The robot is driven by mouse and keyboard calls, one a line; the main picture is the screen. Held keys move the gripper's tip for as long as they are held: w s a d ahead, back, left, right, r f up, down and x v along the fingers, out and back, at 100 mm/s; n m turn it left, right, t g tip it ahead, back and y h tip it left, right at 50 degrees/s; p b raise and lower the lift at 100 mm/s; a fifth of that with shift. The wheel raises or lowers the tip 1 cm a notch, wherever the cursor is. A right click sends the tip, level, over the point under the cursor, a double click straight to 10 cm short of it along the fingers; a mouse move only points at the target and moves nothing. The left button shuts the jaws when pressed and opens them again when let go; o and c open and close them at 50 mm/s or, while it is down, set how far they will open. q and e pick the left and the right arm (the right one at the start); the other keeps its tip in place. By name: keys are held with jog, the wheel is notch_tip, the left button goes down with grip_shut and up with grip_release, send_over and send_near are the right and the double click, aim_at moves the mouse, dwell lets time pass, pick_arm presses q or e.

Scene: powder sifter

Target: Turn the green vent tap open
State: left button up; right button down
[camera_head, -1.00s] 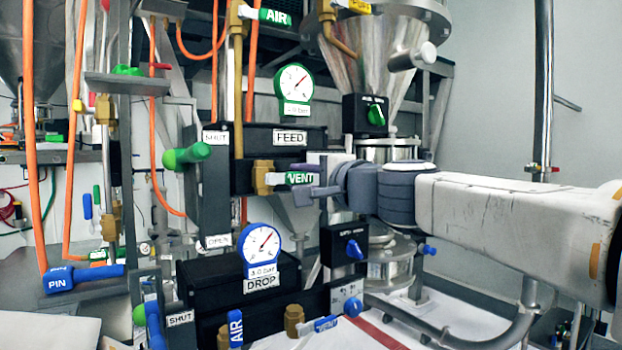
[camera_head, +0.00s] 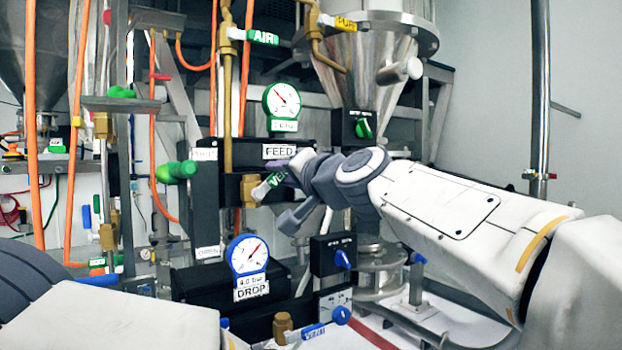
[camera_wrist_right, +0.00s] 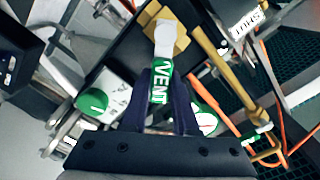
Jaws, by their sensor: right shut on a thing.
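My left gripper is out of view; only part of my left arm shows at lower left.
The FEED gauge (camera_head: 282,102) is above the tap, and the blue DROP gauge (camera_head: 247,256) below. A green AIR tap (camera_head: 262,37) is higher up. A green-knobbed lever (camera_head: 176,172) stands left of the FEED box. A steel hopper (camera_head: 362,75) is behind my right arm.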

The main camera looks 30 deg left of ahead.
aim_at(259, 187)
jog(key=shift+s+a+r+n, duration=0.15)
jog(key=shift+s+n, duration=0.1)
jog(key=shift+n, duration=0.3)
jog(key=shift+s+a+n, duration=0.15)
jog(key=shift+s+n, duration=0.1)
jog(key=shift+n, duration=0.3)
jog(key=n, duration=0.2)
jog(key=shift+s+a+r+n+b, duration=0.2)
jog(key=shift+s+r+n+b, duration=0.1)
jog(key=shift+s+r+b, duration=0.1)
jog(key=n, duration=0.1)
jog(key=s+n, duration=0.1)
jog(key=n, duration=0.1)
jog(key=s+a+n+b, duration=0.1)
jog(key=n, duration=0.1)
jog(key=shift+r, duration=0.25)
jog(key=shift+n, duration=0.3)
jog(key=c, duration=0.7)
grip_release()
jog(key=shift+s, duration=0.1)
jog(key=shift+d+r, duration=0.1)
